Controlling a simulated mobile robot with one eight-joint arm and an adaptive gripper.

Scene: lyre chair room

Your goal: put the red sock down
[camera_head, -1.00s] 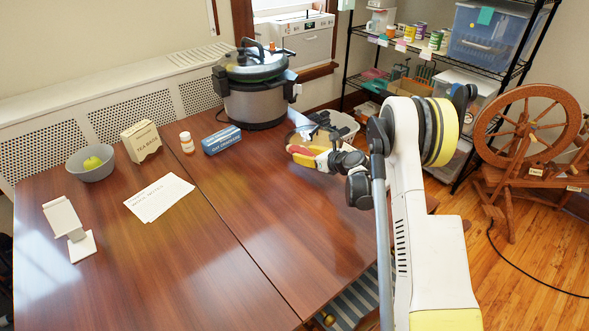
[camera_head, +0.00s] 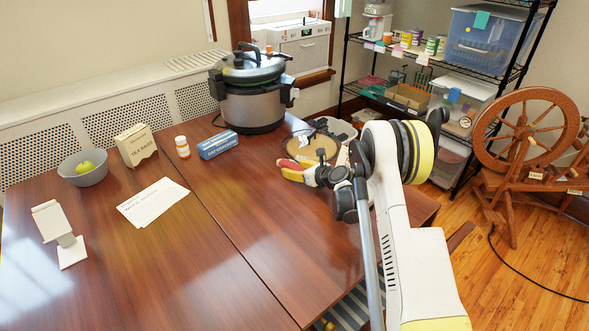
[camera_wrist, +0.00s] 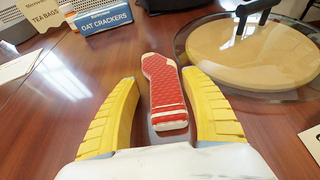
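The red sock (camera_wrist: 165,85), with white bands and a pale edge, lies on the brown table (camera_wrist: 60,115) in the wrist view. My gripper (camera_wrist: 160,80) has its two yellow fingers spread on either side of the sock. A strip of table shows between each finger and the sock, so neither appears to touch it. In the head view my gripper (camera_head: 292,170) is low over the far right part of the table, and a bit of red shows at it. The sock is mostly hidden there.
A round glass lid with a dark handle over a tan disc (camera_head: 310,146) is close beyond the gripper. A large cooker (camera_head: 253,100), a blue oat crackers box (camera_head: 217,144), a white bottle (camera_head: 182,147) and a tea bags box (camera_head: 136,145) stand farther left.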

